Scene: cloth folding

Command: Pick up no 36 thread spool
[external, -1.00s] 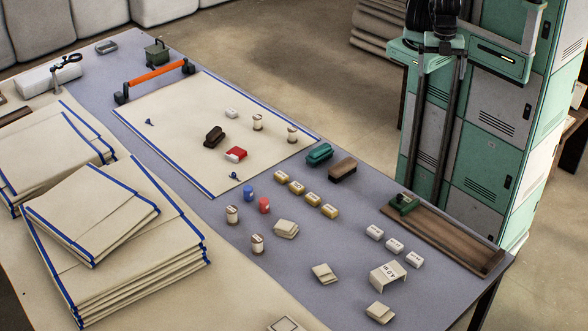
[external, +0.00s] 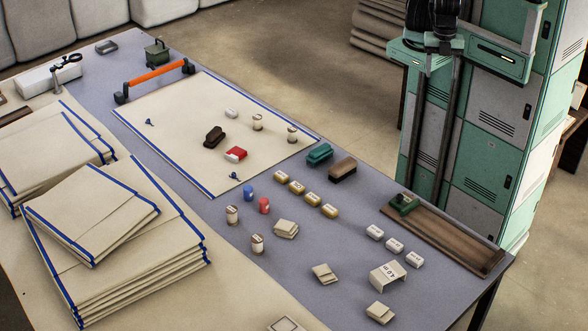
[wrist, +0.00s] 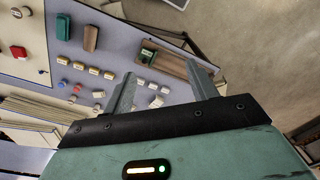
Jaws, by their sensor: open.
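Several pale thread spools stand on the table: two on the bordered cloth, one (external: 258,122) and another (external: 292,134), and two nearer the front, one (external: 232,215) and another (external: 257,244). A blue spool (external: 249,192) and a red spool (external: 264,205) stand near them. Their labels are too small to read, so I cannot tell which is no 36. My gripper (wrist: 160,70) is open and empty in the wrist view, high above the table and apart from everything.
A bordered cloth (external: 180,140) lies flat on the grey table (external: 330,230). Folded cloth stacks (external: 120,250) fill the left. Yellow blocks (external: 297,187), white blocks (external: 394,244), a wooden tray (external: 450,240) and green and brown brushes (external: 342,168) stand right of the spools.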

